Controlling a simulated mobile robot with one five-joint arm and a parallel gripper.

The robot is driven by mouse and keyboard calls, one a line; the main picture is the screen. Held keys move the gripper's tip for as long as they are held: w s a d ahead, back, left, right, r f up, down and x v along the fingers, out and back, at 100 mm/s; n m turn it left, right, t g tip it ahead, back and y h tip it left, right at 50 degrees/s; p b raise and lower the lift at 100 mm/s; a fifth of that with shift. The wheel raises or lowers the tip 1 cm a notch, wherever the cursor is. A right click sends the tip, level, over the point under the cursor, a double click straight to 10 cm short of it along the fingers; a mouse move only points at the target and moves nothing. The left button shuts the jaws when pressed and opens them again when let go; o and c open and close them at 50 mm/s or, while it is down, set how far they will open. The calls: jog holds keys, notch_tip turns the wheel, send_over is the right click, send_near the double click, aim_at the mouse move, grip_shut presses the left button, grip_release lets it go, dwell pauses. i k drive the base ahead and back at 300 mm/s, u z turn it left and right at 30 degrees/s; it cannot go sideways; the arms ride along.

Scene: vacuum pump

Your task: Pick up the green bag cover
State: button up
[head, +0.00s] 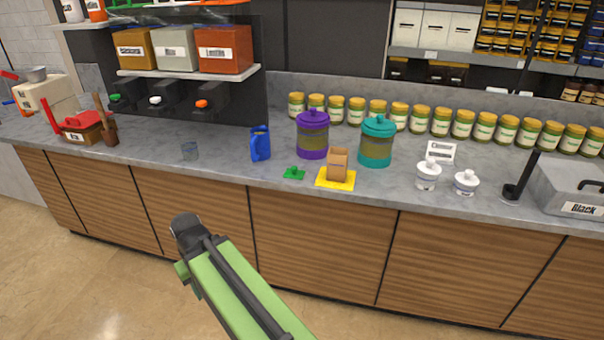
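The green bag cover (294,173) is a small flat green piece with a raised knob. It lies on the grey counter (222,172) near its front edge, just left of a yellow plate (338,183) with a small brown bag-like block (337,163) standing on it. My green and black arm reaches up from the bottom of the head view. Its dark end (186,228) is in front of the cabinets, below and left of the cover and clear of it. No fingers can be made out, and nothing is seen held.
Behind the cover stand a purple-lidded jar (312,136) and a teal-lidded jar (377,142). White lidded pots (428,176) stand right. The counter's front edge is close by.

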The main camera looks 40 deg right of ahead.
aim_at(293, 172)
jog(key=z, duration=0.05)
jog(key=i, duration=0.95)
jog(key=u, duration=0.05)
